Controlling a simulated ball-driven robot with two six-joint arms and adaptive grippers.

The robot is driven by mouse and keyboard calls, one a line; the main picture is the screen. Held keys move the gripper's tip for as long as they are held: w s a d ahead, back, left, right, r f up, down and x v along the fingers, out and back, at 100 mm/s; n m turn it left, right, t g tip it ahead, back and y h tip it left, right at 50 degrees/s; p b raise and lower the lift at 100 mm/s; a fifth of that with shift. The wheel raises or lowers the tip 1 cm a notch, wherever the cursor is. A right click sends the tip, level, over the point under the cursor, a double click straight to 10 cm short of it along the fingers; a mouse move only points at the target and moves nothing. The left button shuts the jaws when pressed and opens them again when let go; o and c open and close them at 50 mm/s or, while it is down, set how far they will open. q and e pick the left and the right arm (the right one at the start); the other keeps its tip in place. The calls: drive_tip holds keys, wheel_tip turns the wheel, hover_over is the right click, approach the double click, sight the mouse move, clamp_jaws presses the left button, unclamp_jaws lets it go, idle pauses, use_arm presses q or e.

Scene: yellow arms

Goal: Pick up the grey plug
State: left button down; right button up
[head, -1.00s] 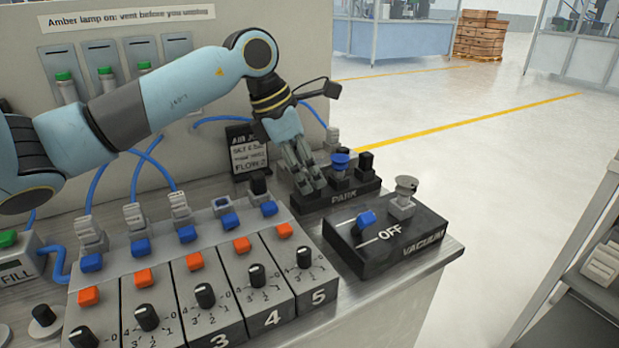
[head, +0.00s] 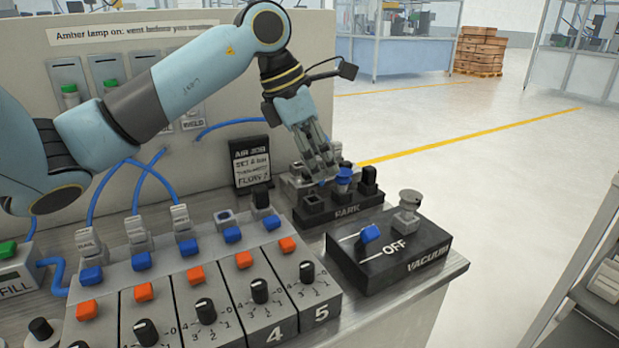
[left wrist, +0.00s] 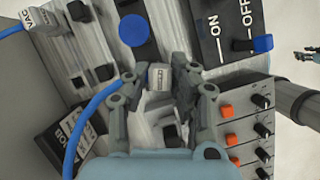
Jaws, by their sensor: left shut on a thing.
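In the left wrist view the grey plug (left wrist: 159,77) sits between the fingertips of my left gripper (left wrist: 160,86). The fingers are shut on it. In the head view my left gripper (head: 326,166) is above and behind the black PARK block (head: 347,211), and its fingers hide most of the plug. A blue-capped piece (head: 343,178) and a black plug (head: 369,180) stand on the block. A square socket (head: 313,202) shows at its left. A small shape at the wrist view's right edge (left wrist: 306,54) may be my right gripper; its jaws are unclear.
A black VACUUM box (head: 400,257) with a blue switch is at the right front. A numbered grey manifold (head: 325,282) with several plugs and blue hoses fills the front left. A black sign (head: 250,164) stands behind. Open floor lies beyond the bench's right edge.

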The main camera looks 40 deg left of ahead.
use_arm(q)
drive_tip(key=w+d+r+p, duration=0.3)
drive_tip(key=d+r, duration=0.2)
drive_tip(key=d, duration=0.4)
drive_tip(key=shift+w+d+r, duration=0.15)
drive_tip(key=shift+r, duration=0.2)
